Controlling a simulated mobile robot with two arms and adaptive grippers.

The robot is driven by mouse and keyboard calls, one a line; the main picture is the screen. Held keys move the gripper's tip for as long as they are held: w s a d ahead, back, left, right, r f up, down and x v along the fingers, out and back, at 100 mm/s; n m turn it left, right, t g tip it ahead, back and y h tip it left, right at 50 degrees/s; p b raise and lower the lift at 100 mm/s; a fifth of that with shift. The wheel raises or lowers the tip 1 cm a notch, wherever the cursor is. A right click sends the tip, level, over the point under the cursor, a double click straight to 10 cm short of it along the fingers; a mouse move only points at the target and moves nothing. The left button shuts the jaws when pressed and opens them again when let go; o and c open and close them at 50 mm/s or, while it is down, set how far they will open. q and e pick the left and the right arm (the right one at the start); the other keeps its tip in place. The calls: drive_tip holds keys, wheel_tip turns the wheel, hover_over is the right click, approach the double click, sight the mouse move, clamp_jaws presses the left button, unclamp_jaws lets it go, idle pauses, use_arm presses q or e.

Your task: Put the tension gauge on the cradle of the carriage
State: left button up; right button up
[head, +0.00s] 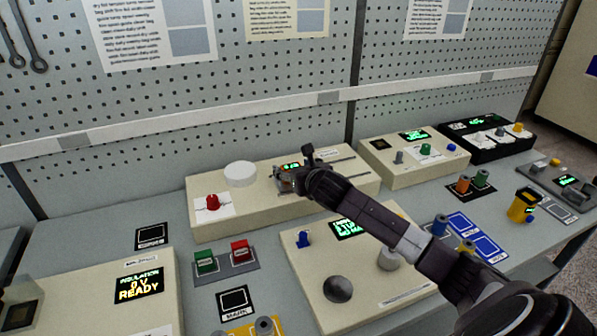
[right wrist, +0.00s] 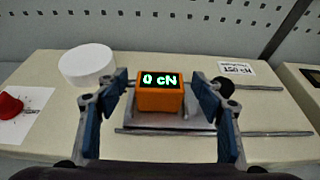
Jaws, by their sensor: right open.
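The tension gauge (right wrist: 160,97) is a small orange block with a display reading "0 cN". In the right wrist view it sits upright on the grey plate of the carriage (right wrist: 140,119), which lies across two metal rods. My right gripper (right wrist: 161,80) is open, with one blue-padded finger on each side of the gauge and a visible gap on both sides. In the head view the gripper (head: 298,178) is over the carriage and partly hides it; only the gauge's green display (head: 290,166) shows clearly. My left gripper is out of view.
A white round knob (head: 240,174) and a red knob (head: 212,203) stand left of the carriage on the cream unit. A yellow device (head: 521,206) stands at right.

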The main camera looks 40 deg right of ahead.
drive_tip(key=b+v, duration=0.1)
drive_tip(key=v, duration=1.1)
